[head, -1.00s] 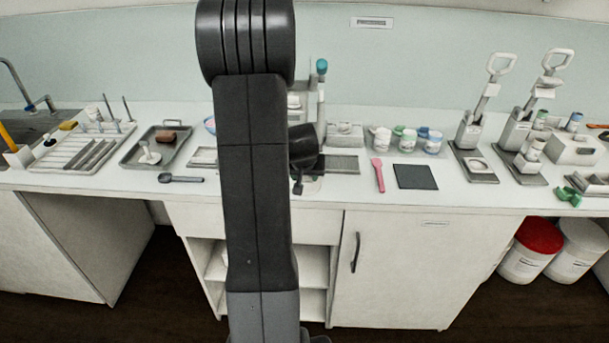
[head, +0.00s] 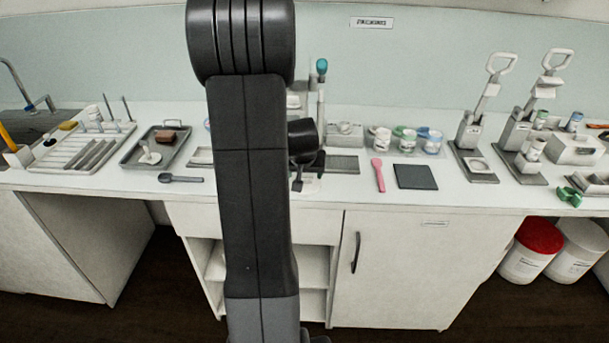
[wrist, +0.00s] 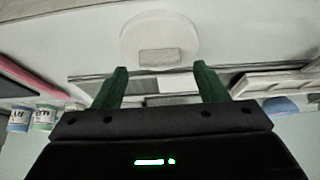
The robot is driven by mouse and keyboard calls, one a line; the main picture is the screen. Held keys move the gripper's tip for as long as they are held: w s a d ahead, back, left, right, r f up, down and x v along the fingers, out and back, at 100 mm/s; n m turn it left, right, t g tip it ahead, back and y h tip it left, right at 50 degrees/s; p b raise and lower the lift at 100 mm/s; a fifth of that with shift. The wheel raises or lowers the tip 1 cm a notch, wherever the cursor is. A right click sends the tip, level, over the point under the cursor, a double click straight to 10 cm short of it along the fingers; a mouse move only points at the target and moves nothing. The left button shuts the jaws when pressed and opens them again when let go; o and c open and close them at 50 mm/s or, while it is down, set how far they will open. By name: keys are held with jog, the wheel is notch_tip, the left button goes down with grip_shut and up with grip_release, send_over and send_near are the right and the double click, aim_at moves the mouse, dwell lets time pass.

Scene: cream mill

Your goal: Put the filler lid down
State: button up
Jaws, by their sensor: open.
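The filler lid, a white round disc (wrist: 160,30) with a small raised block-shaped grip, shows in the wrist view just beyond my fingertips. It looks flat on the pale counter. My gripper (wrist: 160,72) is open, its two green fingers spread apart with nothing between them. The lid's grip lies ahead of the gap, clear of both fingers. In the head view my gripper (head: 304,175) is a small dark shape beside my arm, over the front part of the counter. A pale patch below it may be the lid. My arm hides much of that area.
A pink spatula (head: 378,175) and a dark square mat (head: 416,177) lie right of my gripper. Several small jars (head: 407,140) stand behind them. A grey tray (head: 130,157) and a dark scoop (head: 180,178) are on the left. The counter's front strip is mostly clear.

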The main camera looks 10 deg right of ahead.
jog(key=v, duration=1)
jog(key=shift+o, duration=0.2)
jog(key=shift+f, duration=0.1)
dwell(0.9)
